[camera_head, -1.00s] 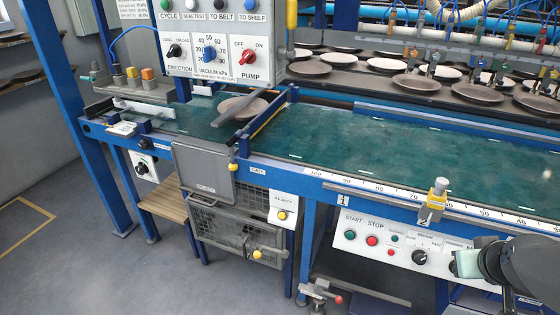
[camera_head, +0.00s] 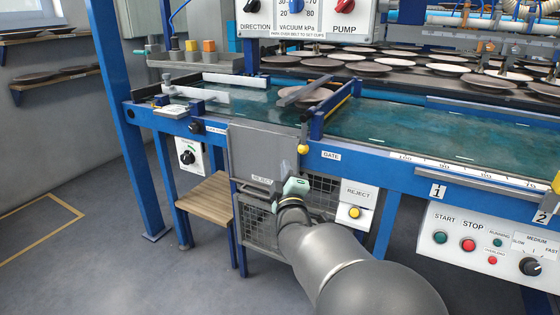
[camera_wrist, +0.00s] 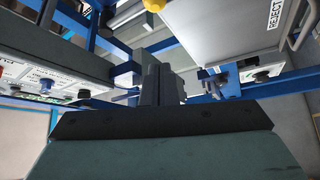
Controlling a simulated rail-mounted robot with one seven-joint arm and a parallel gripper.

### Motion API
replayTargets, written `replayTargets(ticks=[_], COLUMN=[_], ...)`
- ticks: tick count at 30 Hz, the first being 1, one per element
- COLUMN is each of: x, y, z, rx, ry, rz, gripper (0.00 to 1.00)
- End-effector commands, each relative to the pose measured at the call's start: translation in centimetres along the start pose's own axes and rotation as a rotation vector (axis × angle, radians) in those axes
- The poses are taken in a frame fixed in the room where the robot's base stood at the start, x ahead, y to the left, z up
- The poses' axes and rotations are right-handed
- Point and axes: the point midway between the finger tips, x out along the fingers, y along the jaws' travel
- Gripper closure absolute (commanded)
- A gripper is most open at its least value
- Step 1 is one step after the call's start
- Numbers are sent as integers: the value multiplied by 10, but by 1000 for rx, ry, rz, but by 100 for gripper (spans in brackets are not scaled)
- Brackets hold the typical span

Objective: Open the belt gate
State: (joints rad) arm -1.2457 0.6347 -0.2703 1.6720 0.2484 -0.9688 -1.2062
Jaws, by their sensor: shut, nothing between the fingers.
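The belt gate (camera_head: 334,112) is a blue bar with a yellow strip, lying across the green belt (camera_head: 400,125). A yellow knob (camera_head: 303,149) sits at its near end, left of the GATE label (camera_head: 331,155). A yellow knob also shows at the top of the wrist view (camera_wrist: 153,5). My gripper (camera_head: 286,170) is in front of the grey reject panel (camera_head: 262,150), below and slightly left of the knob, and looks apart from it. In the wrist view my gripper's fingers (camera_wrist: 160,80) are together with nothing between them. A brown plate (camera_head: 318,95) lies beside the gate, under a grey bar.
The reject button box (camera_head: 355,204) hangs right of my gripper. A wire-mesh bin (camera_head: 262,205) is behind my arm and a wooden step (camera_head: 208,200) stands to the left. The start-stop panel (camera_head: 490,245) is on the right. The control box (camera_head: 305,18) hangs above the belt.

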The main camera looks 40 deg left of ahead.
Motion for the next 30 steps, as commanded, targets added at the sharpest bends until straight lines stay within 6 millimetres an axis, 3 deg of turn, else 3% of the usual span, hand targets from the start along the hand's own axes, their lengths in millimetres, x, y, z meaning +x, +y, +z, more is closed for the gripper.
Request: replayTargets(ticks=[14, 30], x=[5, 94], y=[-1, -1], z=[-2, -2], rx=[-4, -2], ry=[5, 5], rz=[7, 8], gripper=[100, 100])
